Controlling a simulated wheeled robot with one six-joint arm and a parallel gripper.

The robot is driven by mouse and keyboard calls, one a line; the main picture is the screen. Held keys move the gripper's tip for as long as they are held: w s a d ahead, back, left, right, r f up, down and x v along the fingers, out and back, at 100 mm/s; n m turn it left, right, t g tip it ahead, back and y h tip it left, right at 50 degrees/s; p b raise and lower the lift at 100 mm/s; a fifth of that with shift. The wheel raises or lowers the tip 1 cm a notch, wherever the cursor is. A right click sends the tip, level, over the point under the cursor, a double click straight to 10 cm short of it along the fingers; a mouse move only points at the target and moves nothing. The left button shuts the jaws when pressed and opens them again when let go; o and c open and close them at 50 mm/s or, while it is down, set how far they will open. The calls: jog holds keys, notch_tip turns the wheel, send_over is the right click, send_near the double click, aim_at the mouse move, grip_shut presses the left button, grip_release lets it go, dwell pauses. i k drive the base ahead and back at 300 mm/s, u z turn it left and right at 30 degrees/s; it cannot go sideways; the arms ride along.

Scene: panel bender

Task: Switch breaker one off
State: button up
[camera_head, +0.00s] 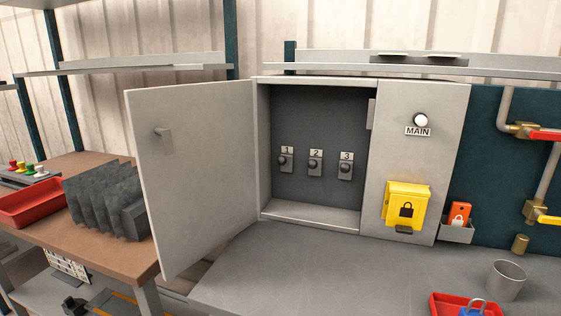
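Breaker one (286,163) is a small dark switch with a round knob under a label "1". It is the leftmost of three in the recessed grey electrical box (310,214). Breaker two (315,167) and breaker three (346,170) sit to its right under labels "2" and "3". The box door (197,175) stands wide open to the left, with a handle (164,138) on its face. The switch positions are too small to tell. My gripper is not in the picture.
Right of the breakers are a MAIN lamp (421,120), a yellow lock box (407,204) and an orange padlock tag (460,214) in a holder. A metal cup (506,280) and red tray (446,296) stand on the grey bench (310,275). The bench before the box is clear.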

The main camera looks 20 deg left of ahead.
aim_at(282, 160)
jog(key=z, duration=1.9)
jog(key=k, duration=0.75)
jog(key=u, duration=1.8)
jog(key=i, duration=1)
